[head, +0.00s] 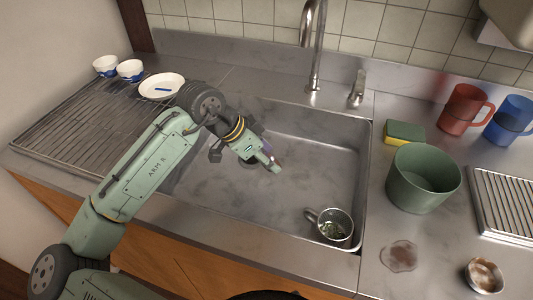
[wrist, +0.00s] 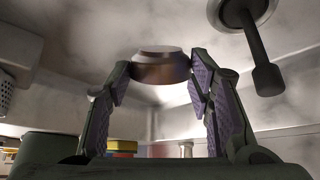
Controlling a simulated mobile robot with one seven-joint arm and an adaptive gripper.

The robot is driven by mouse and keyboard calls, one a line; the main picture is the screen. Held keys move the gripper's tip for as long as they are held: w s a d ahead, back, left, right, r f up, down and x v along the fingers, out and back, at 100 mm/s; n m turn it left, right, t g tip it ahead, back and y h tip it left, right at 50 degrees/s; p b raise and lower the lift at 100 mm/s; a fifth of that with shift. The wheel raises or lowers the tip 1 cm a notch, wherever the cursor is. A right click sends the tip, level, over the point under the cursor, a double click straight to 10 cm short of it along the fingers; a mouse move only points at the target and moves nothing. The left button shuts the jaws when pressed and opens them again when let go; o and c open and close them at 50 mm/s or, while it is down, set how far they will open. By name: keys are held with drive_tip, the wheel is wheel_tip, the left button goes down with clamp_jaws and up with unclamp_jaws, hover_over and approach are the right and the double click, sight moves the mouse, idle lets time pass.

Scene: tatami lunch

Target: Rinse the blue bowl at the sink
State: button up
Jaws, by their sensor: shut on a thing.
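My gripper (head: 271,162) is low over the middle of the sink basin (head: 225,185). In the wrist view its purple-padded fingers (wrist: 160,75) are shut on a small round thing (wrist: 160,66), pale grey on top and brown on its side; I cannot tell what it is. A tall steel tap (head: 313,50) stands at the back of the sink, with a lever (head: 357,88) to its right. No running water shows. No plainly blue bowl shows; two white bowls with blue bases, a left one (head: 105,66) and a right one (head: 130,70), stand on the drying rack (head: 85,125).
A metal mug (head: 330,226) sits in the basin's front right corner. A white plate (head: 161,86) lies at left.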

drive_tip(key=shift+f+b, duration=1.45)
drive_tip(key=shift+f, duration=0.8)
drive_tip(key=shift+r+p, duration=4.45)
drive_tip(key=shift+r, duration=1.55)
wheel_tip(320, 180, up, 6)
hover_over(266, 168)
drive_tip(key=w, duration=0.2)
drive_tip(key=shift+f, duration=0.15)
drive_tip(key=shift+d, duration=0.1)
drive_tip(key=shift+r, duration=2)
